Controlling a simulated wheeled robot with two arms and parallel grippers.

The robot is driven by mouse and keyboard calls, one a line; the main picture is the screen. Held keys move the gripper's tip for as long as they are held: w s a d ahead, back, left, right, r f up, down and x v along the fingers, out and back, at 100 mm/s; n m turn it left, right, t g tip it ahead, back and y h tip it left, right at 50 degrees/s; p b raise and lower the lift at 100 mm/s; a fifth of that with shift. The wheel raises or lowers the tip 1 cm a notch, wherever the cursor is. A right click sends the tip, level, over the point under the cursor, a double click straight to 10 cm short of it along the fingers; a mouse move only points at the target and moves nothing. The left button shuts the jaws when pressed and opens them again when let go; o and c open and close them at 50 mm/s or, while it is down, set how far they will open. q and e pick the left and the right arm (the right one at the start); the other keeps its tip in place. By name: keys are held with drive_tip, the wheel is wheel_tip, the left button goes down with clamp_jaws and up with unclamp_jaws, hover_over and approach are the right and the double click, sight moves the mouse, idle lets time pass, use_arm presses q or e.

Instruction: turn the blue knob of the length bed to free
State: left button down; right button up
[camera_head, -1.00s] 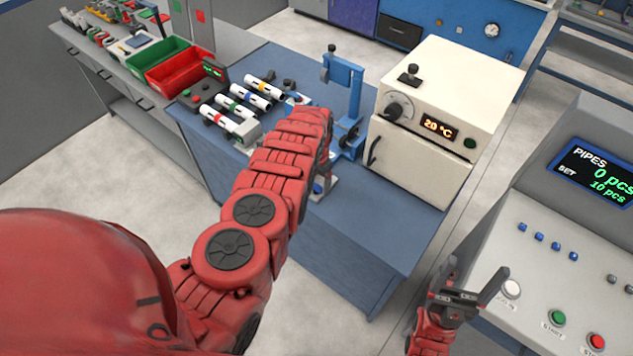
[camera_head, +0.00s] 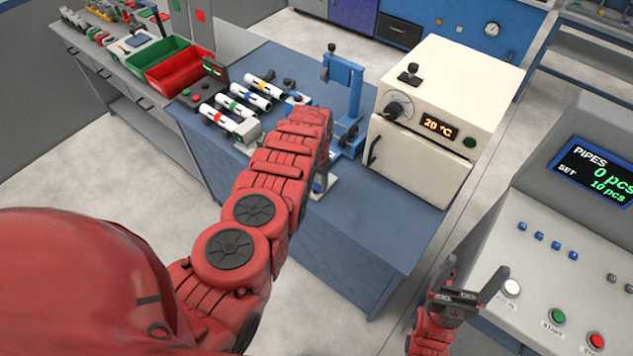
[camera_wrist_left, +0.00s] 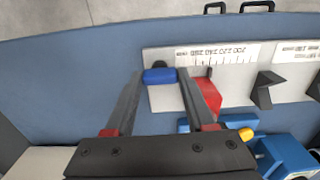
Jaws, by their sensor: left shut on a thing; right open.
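The length bed (camera_wrist_left: 235,52) is a pale plate with a printed scale, upper right of centre in the left wrist view. The blue knob (camera_wrist_left: 160,76) sits at its left end. My left gripper (camera_wrist_left: 161,84) is shut on the knob, one finger on each side of it. A red block (camera_wrist_left: 207,96) lies by the right finger. In the head view my left arm covers the knob and most of the bed; only a pale plate edge shows. My right gripper (camera_head: 467,285) is open and empty, beside the control panel.
A white oven (camera_head: 425,165) stands right of a blue stand (camera_head: 343,75) on the blue table (camera_head: 345,245). Several white pipes (camera_head: 221,117) with coloured bands lie at the back left, near red (camera_head: 190,75) and green bins. The control panel (camera_head: 540,285) is at the right.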

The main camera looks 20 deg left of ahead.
use_arm(q)
drive_tip(key=shift+n, duration=0.3)
drive_tip(key=shift+f+n+b, duration=0.15)
drive_tip(key=shift+n+b, duration=0.6)
drive_tip(key=shift+n, duration=0.15)
drive_tip(key=shift+n+b, duration=0.45)
drive_tip(key=shift+n, duration=0.55)
drive_tip(key=n+b, duration=0.1)
drive_tip(key=n, duration=0.2)
drive_tip(key=shift+b, duration=0.3)
drive_tip(key=n+b, duration=0.1)
drive_tip(key=n, duration=0.4)
drive_tip(key=shift+n+b, duration=0.3)
drive_tip(key=shift+n, duration=0.1)
drive_tip(key=shift+n+b, duration=0.5)
drive_tip(key=shift+n, duration=1.8)
drive_tip(key=shift+r, duration=0.2)
drive_tip(key=shift+c, duration=1.2)
unclamp_jaws()
